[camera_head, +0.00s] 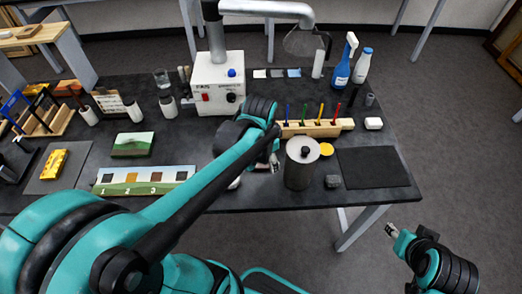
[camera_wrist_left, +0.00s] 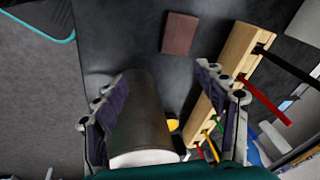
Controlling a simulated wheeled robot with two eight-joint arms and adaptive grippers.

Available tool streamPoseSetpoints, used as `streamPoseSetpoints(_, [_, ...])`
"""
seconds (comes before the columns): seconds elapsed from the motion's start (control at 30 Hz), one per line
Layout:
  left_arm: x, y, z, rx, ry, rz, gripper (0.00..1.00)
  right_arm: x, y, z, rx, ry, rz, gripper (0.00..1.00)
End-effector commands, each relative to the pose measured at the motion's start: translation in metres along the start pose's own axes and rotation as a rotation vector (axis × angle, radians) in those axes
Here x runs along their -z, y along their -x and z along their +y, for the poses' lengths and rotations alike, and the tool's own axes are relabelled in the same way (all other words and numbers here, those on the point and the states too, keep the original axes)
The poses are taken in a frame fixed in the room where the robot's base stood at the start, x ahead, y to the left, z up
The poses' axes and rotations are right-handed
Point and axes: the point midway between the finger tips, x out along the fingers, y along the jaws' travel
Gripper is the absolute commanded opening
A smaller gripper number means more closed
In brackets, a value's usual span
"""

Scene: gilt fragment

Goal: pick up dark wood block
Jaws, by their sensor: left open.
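The dark wood block (camera_wrist_left: 180,33) is a reddish-brown rectangle on the dark table in the left wrist view, beyond my fingertips. In the head view I cannot make it out; my left arm covers part of that area. My left gripper (camera_wrist_left: 168,100) is open with no block in it; its fingers also show in the head view (camera_head: 274,163). A grey canister with a white top (camera_head: 302,168) stands beside it and appears between the fingers in the wrist view (camera_wrist_left: 140,115). My right gripper (camera_head: 391,231) is off the table's front right, its opening unclear.
A pale wooden rack with coloured pens (camera_head: 315,128) stands behind the canister. A dark mat (camera_head: 372,167), small dark lump (camera_head: 333,181) and yellow disc (camera_head: 326,149) lie to the right. A numbered panel (camera_head: 145,180) is left. A white machine (camera_head: 217,85) stands behind.

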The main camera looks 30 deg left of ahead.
Motion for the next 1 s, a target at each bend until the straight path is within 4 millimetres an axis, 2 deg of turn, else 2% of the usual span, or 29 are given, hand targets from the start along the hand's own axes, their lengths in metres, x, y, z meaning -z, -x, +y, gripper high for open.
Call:
streamPoseSetpoints(0.03, [0.005, 0.005, -0.015, -0.026, -0.060, -0.031, 0.72, 0.011, 0.015, 0.000, 0.000, 0.000, 0.000, 0.40])
streamPoseSetpoints(0.1, [0.006, -0.002, -0.028, -0.068, -0.155, -0.070, 0.72, 0.018, 0.025, 0.000, 0.000, 0.000, 0.000, 0.40])
streamPoseSetpoints(0.23, [0.005, -0.015, -0.044, -0.138, -0.290, -0.116, 0.72, 0.026, 0.037, 0.000, 0.000, 0.000, 0.000, 0.40])
streamPoseSetpoints(0.37, [0.003, -0.025, -0.051, -0.183, -0.370, -0.136, 0.72, 0.031, 0.043, 0.000, 0.000, 0.000, 0.000, 0.40])
streamPoseSetpoints(0.77, [-0.006, -0.064, -0.049, -0.199, -0.400, -0.142, 0.72, 0.023, 0.033, 0.000, 0.000, 0.000, 0.000, 0.40])
streamPoseSetpoints(1.0, [-0.015, -0.099, -0.045, -0.198, -0.399, -0.141, 0.72, 0.014, 0.020, 0.000, 0.000, 0.000, 0.000, 0.40])
